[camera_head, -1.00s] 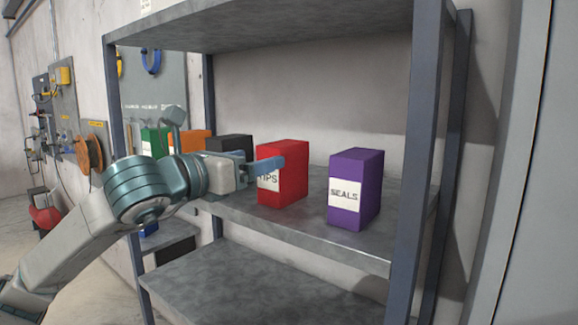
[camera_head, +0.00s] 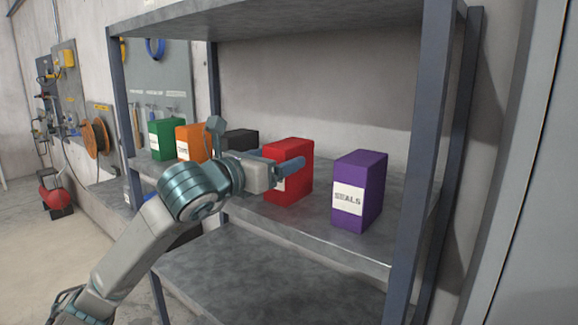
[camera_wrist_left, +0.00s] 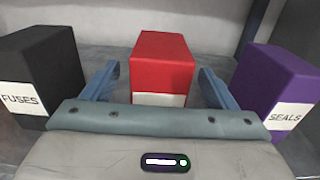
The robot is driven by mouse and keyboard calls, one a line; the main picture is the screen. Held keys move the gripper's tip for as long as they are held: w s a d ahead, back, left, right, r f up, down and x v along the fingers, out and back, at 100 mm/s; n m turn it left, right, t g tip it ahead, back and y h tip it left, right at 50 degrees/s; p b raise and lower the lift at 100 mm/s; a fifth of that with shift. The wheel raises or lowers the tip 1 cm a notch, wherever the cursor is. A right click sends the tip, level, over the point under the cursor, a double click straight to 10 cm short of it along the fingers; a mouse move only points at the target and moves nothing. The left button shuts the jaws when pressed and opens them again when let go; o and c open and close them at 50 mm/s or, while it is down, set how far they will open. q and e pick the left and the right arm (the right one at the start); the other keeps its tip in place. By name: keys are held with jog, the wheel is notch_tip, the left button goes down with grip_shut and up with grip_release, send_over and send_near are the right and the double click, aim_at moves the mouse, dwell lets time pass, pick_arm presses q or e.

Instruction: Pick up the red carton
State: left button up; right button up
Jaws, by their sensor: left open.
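The red carton (camera_head: 295,165) stands upright on the middle shelf, between a black carton and a purple one. My left gripper (camera_head: 278,162) is open in front of it, and its fingers hide part of the carton's label. In the left wrist view the red carton (camera_wrist_left: 161,66) stands upright, centred between the two open blue fingers (camera_wrist_left: 158,85). Gaps show between the carton and each finger there, and the lower part of its front is hidden by the gripper body. My right gripper is not in view.
The purple SEALS carton (camera_head: 364,186) stands to the right, the black FUSES carton (camera_wrist_left: 45,72) to the left. Orange (camera_head: 190,142) and green (camera_head: 166,139) cartons stand farther left. A shelf post (camera_head: 423,150) rises at right. The lower shelf (camera_head: 240,280) looks bare.

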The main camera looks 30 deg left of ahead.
pick_arm(q)
jog(key=w+p, duration=0.3)
jog(key=shift+w+d+r+p, duration=0.15)
jog(key=shift+w+r+p, duration=0.1)
jog(key=shift+w+p, duration=0.1)
jog(key=shift+w+d+f+p, duration=0.1)
jog(key=shift+w+f+p, duration=0.1)
jog(key=shift+w+p, duration=0.3)
jog(key=shift+w, duration=0.1)
jog(key=c, duration=1.2)
